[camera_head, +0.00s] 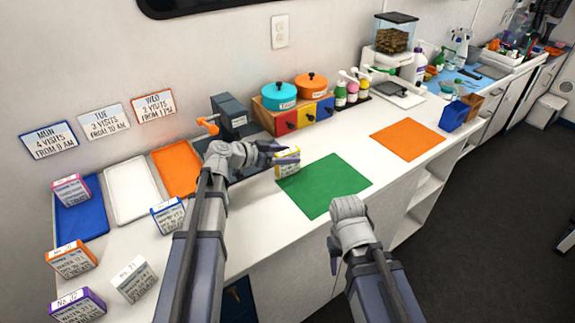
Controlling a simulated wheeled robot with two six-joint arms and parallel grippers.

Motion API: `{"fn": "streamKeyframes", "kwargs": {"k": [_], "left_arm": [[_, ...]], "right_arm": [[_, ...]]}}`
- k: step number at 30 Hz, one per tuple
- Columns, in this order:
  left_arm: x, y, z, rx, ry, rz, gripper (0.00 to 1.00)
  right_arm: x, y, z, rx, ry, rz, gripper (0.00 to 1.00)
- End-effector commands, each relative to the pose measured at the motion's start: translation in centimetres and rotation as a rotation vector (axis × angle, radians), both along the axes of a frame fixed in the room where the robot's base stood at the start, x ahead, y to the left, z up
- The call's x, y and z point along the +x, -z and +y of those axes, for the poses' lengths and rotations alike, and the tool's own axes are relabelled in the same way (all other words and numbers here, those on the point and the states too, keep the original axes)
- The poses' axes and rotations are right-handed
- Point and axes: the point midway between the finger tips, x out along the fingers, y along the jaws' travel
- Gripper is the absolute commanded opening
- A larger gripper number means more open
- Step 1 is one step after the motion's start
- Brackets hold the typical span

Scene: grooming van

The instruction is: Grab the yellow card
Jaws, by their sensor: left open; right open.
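The yellow card (288,163) is a small upright block with a yellow top edge and printed text. It stands on the white counter by the left edge of the green mat (325,187). My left gripper (282,153) is open, with its dark fingers right at the card and partly covering its top. I cannot tell whether the fingers touch it. My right gripper (337,255) is open and empty, low in front of the counter's edge, well apart from the card; its fingers are mostly hidden.
Behind the card are a dark grey device (230,116) and a drawer box (290,118) with teal and orange pots. Trays and several other cards, including a blue-edged card (168,215), are at left. The orange mat (407,139) is clear.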

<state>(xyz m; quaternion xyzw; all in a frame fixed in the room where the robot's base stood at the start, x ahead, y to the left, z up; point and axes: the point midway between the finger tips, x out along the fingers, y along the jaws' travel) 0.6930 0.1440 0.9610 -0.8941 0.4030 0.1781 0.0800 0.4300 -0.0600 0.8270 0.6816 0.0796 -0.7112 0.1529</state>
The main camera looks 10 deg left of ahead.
Motion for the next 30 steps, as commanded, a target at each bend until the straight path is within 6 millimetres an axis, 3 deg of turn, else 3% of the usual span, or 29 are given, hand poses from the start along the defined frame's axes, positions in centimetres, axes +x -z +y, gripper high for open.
{"fn": "streamKeyframes", "kwargs": {"k": [6, 14, 30], "left_arm": [[2.0, 1.4, -2.1, 0.0, 0.001, -0.001, 0.68], [2.2, 1.4, -2.4, 0.0, -0.001, -0.001, 0.68], [2.2, 1.4, -2.4, 0.0, -0.001, 0.0, 0.07]], "right_arm": [[0.0, 1.5, 0.0, 0.0, 0.0, 0.0, 0.5], [0.0, 1.4, 0.0, 0.0, 0.0, 0.0, 0.5], [0.0, 1.4, 0.0, 0.0, 0.0, 0.0, 0.5]]}}
